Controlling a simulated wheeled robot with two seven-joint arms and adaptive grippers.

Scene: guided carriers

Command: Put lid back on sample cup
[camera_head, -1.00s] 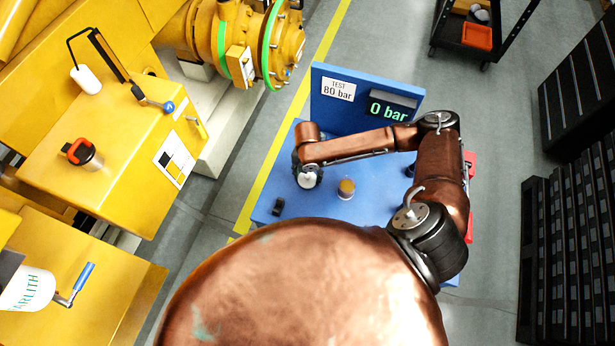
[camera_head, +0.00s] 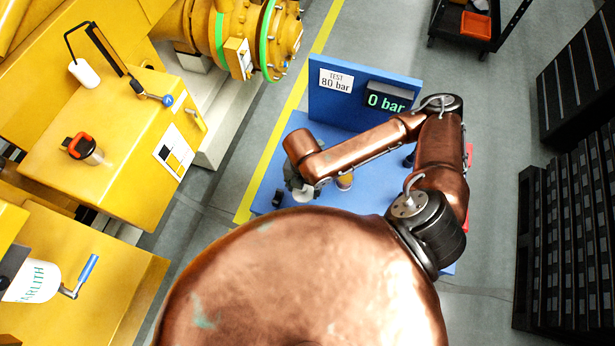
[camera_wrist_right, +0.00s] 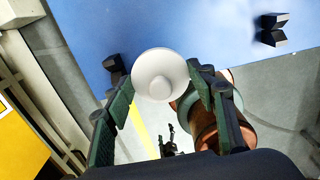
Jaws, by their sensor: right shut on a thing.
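My right gripper (camera_head: 302,190) is shut on the white round lid (camera_head: 303,196) above the blue test bench (camera_head: 268,182). In the right wrist view the lid (camera_wrist_right: 160,75) sits between the two dark green fingers, its round knob facing the camera.
A small dark block (camera_head: 277,198) stands near the bench's left edge. The bench's upright back panel (camera_head: 350,85) carries a "0 bar" display. Yellow machinery (camera_head: 110,150) stands to the left, dark racks (camera_head: 570,230) to the right.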

